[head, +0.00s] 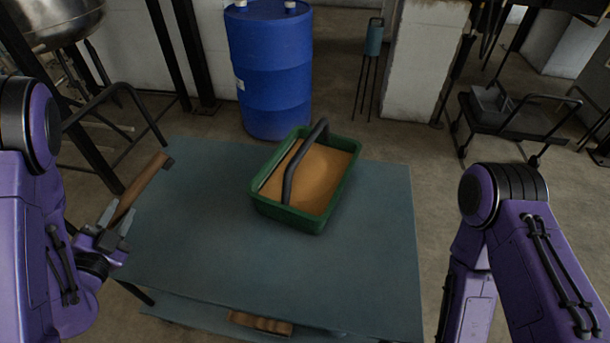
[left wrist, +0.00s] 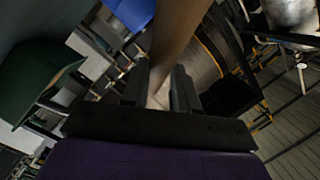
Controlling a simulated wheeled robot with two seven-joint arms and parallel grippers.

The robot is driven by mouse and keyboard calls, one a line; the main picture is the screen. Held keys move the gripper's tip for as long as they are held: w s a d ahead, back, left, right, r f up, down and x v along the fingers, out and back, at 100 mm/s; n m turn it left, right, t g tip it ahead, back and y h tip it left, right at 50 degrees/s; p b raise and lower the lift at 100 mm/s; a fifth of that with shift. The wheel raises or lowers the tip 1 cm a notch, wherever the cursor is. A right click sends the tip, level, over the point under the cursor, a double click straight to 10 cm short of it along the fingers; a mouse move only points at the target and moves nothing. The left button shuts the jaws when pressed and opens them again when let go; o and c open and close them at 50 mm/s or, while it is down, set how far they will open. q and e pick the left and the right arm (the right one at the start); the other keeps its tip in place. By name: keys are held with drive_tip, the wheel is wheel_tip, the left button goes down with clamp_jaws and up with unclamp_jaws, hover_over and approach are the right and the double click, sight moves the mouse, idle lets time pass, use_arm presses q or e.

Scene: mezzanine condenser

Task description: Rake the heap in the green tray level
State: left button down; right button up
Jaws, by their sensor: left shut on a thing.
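The green tray (head: 328,222) stands on the blue-grey table, right of its middle. It holds tan-brown loose material (head: 318,182); its surface looks smooth, and I cannot tell how high it is heaped. A dark handle (head: 303,155) arches across the tray and hides part of the material. My left gripper (head: 118,222) is shut on a wooden tool (head: 142,190) with a dark end, over the table's left edge and well apart from the tray. The tool also shows between the fingers in the left wrist view (left wrist: 175,35). My right gripper is out of view.
The table (head: 200,240) is bare around the tray. A wooden object (head: 260,322) lies on the shelf below its front edge. A blue drum (head: 270,70) stands behind the table. A dark metal frame (head: 110,110) is near its left back corner, and a cart (head: 515,120) stands at the right.

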use_arm(q)
drive_tip(key=shift+w+a, duration=0.1)
drive_tip(key=w+a, duration=0.2)
drive_tip(key=a, duration=0.7)
drive_tip(key=shift+w+a+b, duration=0.3)
drive_tip(key=shift+a, duration=0.05)
drive_tip(key=shift+d+f, duration=0.1)
idle(0.5)
